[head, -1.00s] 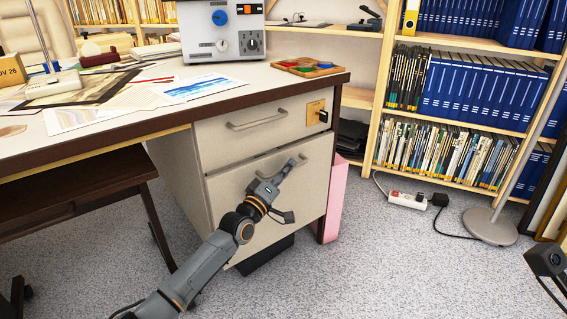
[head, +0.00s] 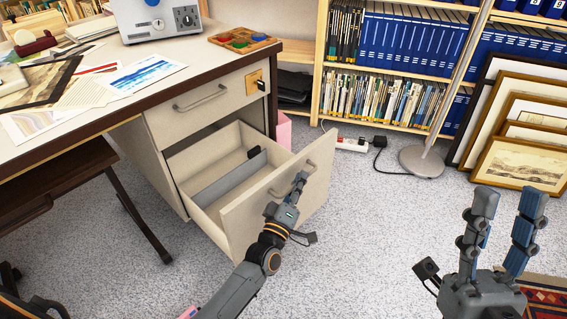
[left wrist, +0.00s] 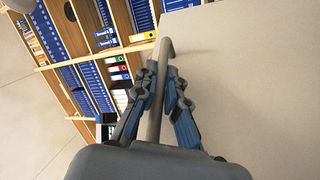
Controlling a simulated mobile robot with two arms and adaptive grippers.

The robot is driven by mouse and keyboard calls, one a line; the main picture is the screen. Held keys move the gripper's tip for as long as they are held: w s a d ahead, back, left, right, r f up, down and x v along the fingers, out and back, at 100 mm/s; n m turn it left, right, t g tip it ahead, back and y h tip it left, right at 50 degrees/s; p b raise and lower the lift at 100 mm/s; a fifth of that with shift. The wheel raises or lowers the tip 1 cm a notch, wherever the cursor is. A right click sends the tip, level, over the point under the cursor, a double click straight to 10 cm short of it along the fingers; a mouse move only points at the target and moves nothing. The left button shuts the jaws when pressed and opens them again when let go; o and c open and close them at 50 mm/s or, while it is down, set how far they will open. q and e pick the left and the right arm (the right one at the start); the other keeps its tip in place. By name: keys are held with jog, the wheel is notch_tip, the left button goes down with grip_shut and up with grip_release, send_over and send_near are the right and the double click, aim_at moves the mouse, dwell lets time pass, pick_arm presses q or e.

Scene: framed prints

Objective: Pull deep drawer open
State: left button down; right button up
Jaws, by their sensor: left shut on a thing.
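The deep drawer (head: 240,226) is the lower drawer of the desk's pedestal and stands well open in the head view. A divider (head: 228,178) runs inside it, and a small dark object (head: 254,153) is at its far side. My left gripper (head: 300,180) is shut on the drawer's handle (head: 311,165) at the front panel. In the left wrist view the fingers (left wrist: 159,95) close around the grey handle bar (left wrist: 157,110), against the pale drawer front (left wrist: 240,80). My right gripper (head: 507,222) is at the lower right, fingers apart, empty, above the floor.
The upper drawer (head: 205,100) is shut, with a key in its lock plate (head: 256,82). A power strip (head: 345,143), a lamp base (head: 422,161) and leaning framed prints (head: 522,162) stand at the right. Carpet (head: 365,220) between drawer and prints is clear.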

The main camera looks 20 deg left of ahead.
pick_arm(q)
jog(key=s+d+p, duration=0.1)
jog(key=s+d, duration=0.2)
jog(key=d, duration=0.4)
jog(key=shift+s+d+p, duration=0.2)
jog(key=shift+s+p, duration=0.1)
pick_arm(e)
jog(key=w+f+g+h, duration=0.2)
jog(key=w+f+g, duration=0.3)
jog(key=w, duration=0.1)
jog(key=shift+w+a+f, duration=0.3)
jog(key=shift+w+f, duration=0.05)
jog(key=shift+w, duration=0.05)
pick_arm(q)
jog(key=c, duration=1.7)
grip_release()
jog(key=v, duration=1.2)
jog(key=shift+f, duration=0.1)
